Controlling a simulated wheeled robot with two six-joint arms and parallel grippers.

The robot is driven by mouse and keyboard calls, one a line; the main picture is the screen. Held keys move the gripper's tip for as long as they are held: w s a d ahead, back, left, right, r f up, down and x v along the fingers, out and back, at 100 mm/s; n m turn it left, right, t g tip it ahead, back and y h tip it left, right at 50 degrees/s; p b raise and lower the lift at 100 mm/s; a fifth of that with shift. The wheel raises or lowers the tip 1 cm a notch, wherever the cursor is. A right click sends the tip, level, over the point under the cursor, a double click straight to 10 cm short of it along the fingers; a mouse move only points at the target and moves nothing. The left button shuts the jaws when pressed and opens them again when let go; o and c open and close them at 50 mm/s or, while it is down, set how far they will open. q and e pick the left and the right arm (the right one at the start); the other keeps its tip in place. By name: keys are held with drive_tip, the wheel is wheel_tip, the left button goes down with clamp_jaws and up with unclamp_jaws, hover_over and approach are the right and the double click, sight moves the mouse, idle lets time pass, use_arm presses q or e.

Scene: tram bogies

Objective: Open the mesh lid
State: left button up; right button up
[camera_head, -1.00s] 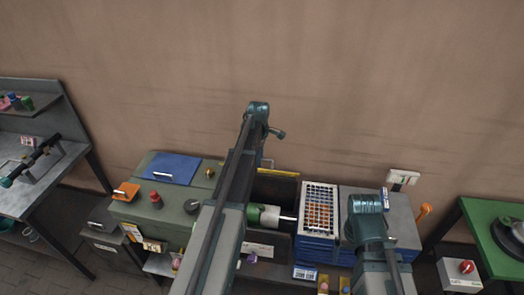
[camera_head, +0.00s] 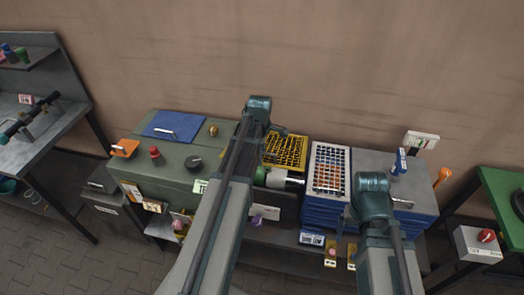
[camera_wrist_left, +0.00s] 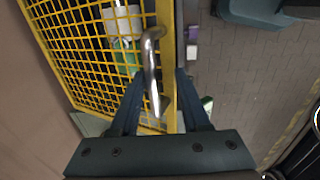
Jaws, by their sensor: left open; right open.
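The yellow mesh lid (camera_head: 287,151) shows its grid face in the head view, behind the green and white cylinder (camera_head: 277,179). In the left wrist view the mesh lid (camera_wrist_left: 75,45) fills the left side, with a solid yellow frame and a bent metal handle (camera_wrist_left: 150,65). My left gripper (camera_wrist_left: 159,78) is open, its two fingers on either side of the handle. I cannot tell whether they touch it. In the head view my left arm hides that gripper's fingers. My right arm shows at lower right, but its gripper's fingers are not visible.
A white grid (camera_head: 329,167) tops a blue crate to the right of the mesh lid. A green-grey cabinet (camera_head: 180,180) with a blue panel (camera_head: 173,126) and knobs stands at left. Benches stand at both sides.

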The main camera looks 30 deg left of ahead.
use_arm(q)
drive_tip(key=shift+s+f, duration=0.2)
drive_tip(key=shift+f, duration=0.05)
